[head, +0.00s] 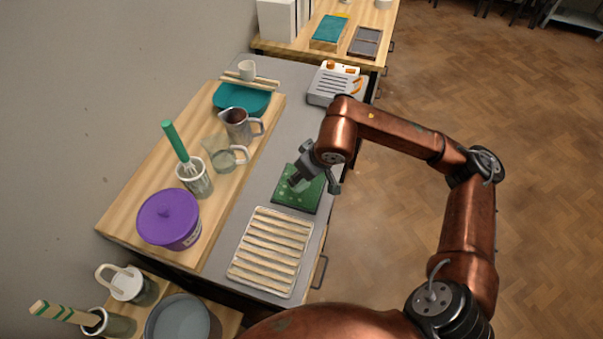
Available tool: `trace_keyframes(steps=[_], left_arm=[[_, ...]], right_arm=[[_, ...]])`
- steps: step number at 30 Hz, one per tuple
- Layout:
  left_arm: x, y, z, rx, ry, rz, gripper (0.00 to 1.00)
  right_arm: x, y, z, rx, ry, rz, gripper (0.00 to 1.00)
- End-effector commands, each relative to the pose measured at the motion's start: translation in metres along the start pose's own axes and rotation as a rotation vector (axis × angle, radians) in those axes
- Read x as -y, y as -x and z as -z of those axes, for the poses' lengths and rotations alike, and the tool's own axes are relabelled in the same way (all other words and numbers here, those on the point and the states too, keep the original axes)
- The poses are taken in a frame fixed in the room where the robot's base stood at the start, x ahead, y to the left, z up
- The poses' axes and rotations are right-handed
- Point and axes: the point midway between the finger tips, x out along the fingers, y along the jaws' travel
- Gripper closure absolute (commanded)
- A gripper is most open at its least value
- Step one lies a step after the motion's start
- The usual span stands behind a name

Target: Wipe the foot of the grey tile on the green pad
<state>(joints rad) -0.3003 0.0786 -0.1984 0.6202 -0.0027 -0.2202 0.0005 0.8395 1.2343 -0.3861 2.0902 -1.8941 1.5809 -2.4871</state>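The green pad (310,198) lies flat on the grey worktop, with pale specks on its surface. My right gripper (302,180) is over the pad's upper left part, pointing down. A small pale grey piece, which looks like the grey tile (297,185), shows at its fingertips, low over the pad. The gripper appears shut on it. The fingers hide much of the tile, and I cannot tell whether its foot touches the pad. My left gripper is not in view.
A slatted wooden rack (270,252) lies in front of the pad. On the wooden board to the left stand a purple lidded tub (168,218), a whisk pot (196,180), jugs (238,125) and a teal dish (242,98). A white device (333,85) stands behind.

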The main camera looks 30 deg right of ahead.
Motion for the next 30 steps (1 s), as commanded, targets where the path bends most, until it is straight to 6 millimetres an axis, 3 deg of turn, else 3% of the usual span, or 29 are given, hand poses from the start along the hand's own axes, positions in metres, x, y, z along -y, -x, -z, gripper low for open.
trace_keyframes(steps=[16, 30], left_arm=[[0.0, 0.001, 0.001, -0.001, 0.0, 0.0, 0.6], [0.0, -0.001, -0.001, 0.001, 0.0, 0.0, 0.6]], right_arm=[[0.022, 0.004, -0.012, 0.003, 0.001, 0.002, 0.91], [0.018, 0.002, -0.011, 0.006, -0.001, 0.0, 0.91]])
